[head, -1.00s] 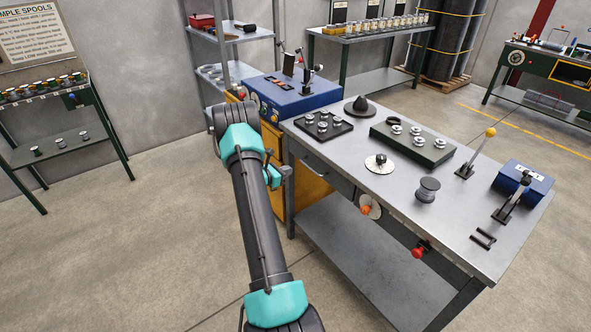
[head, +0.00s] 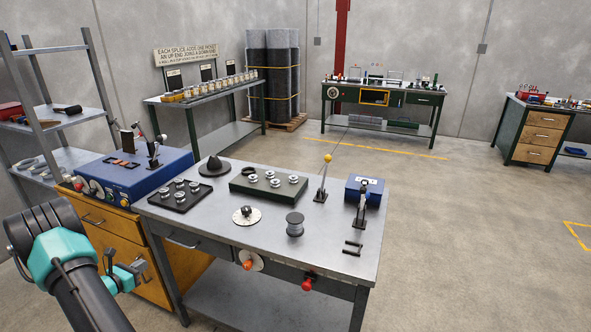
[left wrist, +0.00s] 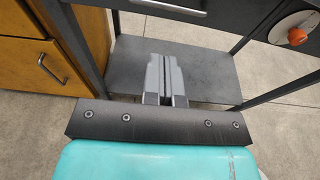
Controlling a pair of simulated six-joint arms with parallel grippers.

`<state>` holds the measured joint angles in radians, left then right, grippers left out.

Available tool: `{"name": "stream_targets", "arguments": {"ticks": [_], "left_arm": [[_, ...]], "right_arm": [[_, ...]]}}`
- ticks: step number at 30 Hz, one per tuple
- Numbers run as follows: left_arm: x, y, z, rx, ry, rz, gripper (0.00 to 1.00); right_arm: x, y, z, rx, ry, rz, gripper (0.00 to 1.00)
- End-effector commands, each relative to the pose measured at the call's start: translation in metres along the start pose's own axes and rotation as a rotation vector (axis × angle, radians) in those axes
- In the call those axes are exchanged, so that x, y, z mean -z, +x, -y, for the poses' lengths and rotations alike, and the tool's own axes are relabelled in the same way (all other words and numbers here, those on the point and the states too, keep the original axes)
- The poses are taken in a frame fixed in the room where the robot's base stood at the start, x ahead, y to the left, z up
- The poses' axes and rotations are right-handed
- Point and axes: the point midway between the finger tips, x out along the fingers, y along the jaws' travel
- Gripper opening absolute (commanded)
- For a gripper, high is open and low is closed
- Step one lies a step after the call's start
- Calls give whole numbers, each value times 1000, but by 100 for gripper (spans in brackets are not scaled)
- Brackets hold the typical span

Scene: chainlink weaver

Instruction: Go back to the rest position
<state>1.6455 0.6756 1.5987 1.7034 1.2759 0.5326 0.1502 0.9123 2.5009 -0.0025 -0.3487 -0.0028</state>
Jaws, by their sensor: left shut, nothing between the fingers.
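My left gripper (head: 136,272) is at the lower left of the head view, in front of the wooden cabinet and left of the grey workbench (head: 330,240), below the height of its top. In the left wrist view its two grey fingers (left wrist: 165,80) are together with nothing between them. They point toward the bench's lower shelf (left wrist: 210,75). My right gripper is in neither view.
The bench carries a black tray of spools (head: 180,195), a green block (head: 268,186), a grey spool (head: 295,224), a yellow-knobbed lever (head: 323,180) and a blue device (head: 365,190). A wooden cabinet (head: 125,255) stands close by my arm.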

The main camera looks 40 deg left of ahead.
Motion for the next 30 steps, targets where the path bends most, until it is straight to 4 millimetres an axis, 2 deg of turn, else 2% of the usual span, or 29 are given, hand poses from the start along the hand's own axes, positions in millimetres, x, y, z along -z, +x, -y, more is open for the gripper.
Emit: {"name": "stream_targets", "arguments": {"ticks": [5, 8, 12, 15, 21, 27, 30], "left_arm": [[18, 26, 37, 86, 3, -71, 0], [38, 48, 78, 183, 22, -149, 0], [67, 75, 152, 363, 84, -278, 0], [88, 86, 206, 506, 155, -368, 0], [121, 89, 304, 797, 354, -506, 0], [144, 76, 382, 1082, 618, -580, 0], [153, 68, 414, 1220, 770, -587, 0]], "right_arm": [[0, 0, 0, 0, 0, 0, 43], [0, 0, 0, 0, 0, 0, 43], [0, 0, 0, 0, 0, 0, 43], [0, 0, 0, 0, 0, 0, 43], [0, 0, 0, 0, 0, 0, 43], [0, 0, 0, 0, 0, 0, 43], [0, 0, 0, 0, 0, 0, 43]]}}
